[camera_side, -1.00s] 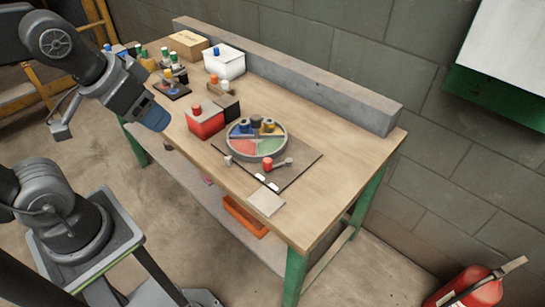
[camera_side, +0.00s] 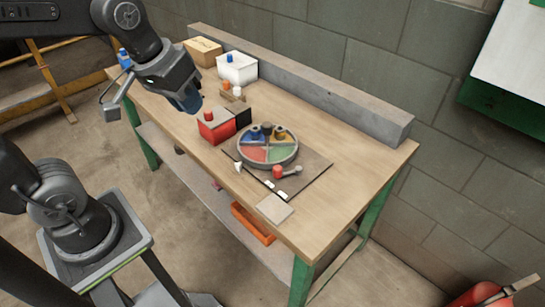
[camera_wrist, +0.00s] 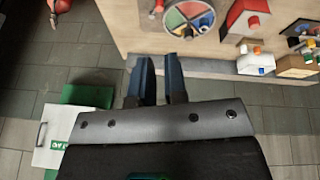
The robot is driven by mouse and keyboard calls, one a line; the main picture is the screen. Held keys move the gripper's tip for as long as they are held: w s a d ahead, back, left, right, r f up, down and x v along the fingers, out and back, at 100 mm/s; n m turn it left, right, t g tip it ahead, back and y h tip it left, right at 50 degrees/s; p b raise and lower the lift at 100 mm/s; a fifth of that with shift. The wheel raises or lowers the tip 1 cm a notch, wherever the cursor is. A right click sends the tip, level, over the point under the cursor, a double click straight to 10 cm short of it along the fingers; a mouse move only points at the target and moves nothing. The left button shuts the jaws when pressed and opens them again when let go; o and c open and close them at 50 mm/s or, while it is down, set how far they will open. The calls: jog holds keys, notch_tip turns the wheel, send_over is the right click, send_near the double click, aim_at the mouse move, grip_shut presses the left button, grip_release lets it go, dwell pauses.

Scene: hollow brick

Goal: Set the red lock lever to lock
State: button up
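The red lock lever (camera_side: 278,171) has a red cap and a short grey arm. My gripper (camera_side: 188,101) is above the bench, left of the red box and well apart from the lever. In the wrist view my gripper (camera_wrist: 160,60) has its two fingers apart with nothing between them. The round tray (camera_wrist: 205,30) is at the top there.
A red box (camera_side: 216,128) with a red cap stands left of the round tray. A white box (camera_side: 237,69) and a cardboard box (camera_side: 203,50) are behind. A grey beam (camera_side: 320,90) runs along the back edge. The right end of the bench is clear.

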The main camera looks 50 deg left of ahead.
jog(key=w+n, duration=0.1)
jog(key=w, duration=0.1)
jog(key=w+f+n+g, duration=0.1)
jog(key=w, duration=0.1)
jog(key=w+n, duration=0.1)
jog(key=w, duration=0.1)
jog(key=shift+w+a+f+h, duration=0.3)
jog(key=shift+w+a+f, duration=0.05)
jog(key=shift+w+f, duration=0.05)
grip_shut()
jog(key=w+a+f+n+g+h, duration=0.1)
jog(key=w+a+f+n+g, duration=0.1)
jog(key=w+f+n, duration=0.3)
jog(key=w+a+f+n+g+h, duration=0.2)
jog(key=w+f+n, duration=0.3)
jog(key=w+f, duration=0.5)
notch_tip(320, 180, down, 4)
jog(key=shift+w+a+r, duration=0.15)
jog(key=shift+w+a, duration=0.25)
jog(key=shift+a, duration=0.15)
jog(key=x, duration=1)
